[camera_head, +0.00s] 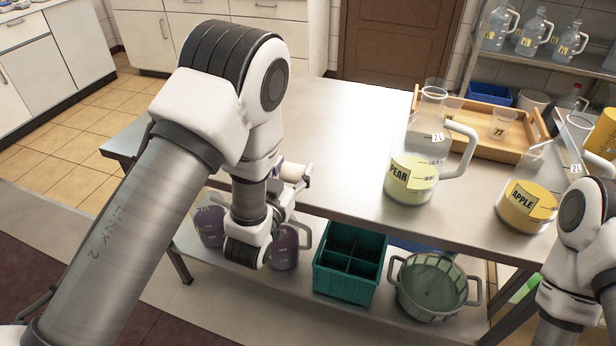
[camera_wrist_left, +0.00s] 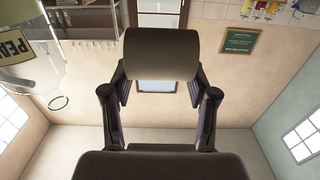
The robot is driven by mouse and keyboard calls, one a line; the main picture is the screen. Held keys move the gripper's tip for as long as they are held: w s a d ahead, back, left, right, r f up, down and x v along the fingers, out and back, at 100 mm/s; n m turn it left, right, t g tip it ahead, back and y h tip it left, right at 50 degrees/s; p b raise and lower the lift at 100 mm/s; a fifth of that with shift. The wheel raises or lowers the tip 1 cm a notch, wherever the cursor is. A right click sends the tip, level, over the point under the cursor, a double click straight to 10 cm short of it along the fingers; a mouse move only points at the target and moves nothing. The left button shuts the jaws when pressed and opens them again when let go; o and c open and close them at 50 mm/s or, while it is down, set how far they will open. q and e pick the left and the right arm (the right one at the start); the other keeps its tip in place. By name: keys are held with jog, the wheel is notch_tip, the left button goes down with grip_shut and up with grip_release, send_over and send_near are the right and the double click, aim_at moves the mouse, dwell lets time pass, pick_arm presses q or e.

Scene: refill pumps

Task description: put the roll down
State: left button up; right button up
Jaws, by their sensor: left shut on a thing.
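A pale cream roll (camera_head: 291,172) is held at the tips of my left gripper (camera_head: 297,180), near the front edge of the steel table (camera_head: 330,120) in the head view. My own arm hides part of the roll and the gripper there. In the left wrist view the roll (camera_wrist_left: 160,54) looks dark and lies crosswise between the two fingers of the left gripper (camera_wrist_left: 160,92). I cannot tell whether the roll touches the table. My right arm shows at the right edge of the head view, but its gripper is out of view.
A PEAR pitcher (camera_head: 411,178) and an APPLE pitcher (camera_head: 527,206) stand to the right on the table. A wooden tray (camera_head: 470,146) is behind them. Purple jugs (camera_head: 285,246), a green divided crate (camera_head: 345,285) and a basket (camera_head: 433,300) are below. The tabletop's left and middle are clear.

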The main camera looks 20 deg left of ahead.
pick_arm(q)
jog(key=d, duration=0.1)
jog(key=w+d, duration=0.1)
jog(key=d, duration=0.1)
jog(key=shift+w+d, duration=0.1)
jog(key=shift+w, duration=0.2)
notch_tip(320, 180, down, 4)
jog(key=shift+w+r, duration=0.1)
jog(key=shift+f, duration=0.2)
jog(key=o, duration=1.2)
jog(key=shift+r, duration=0.1)
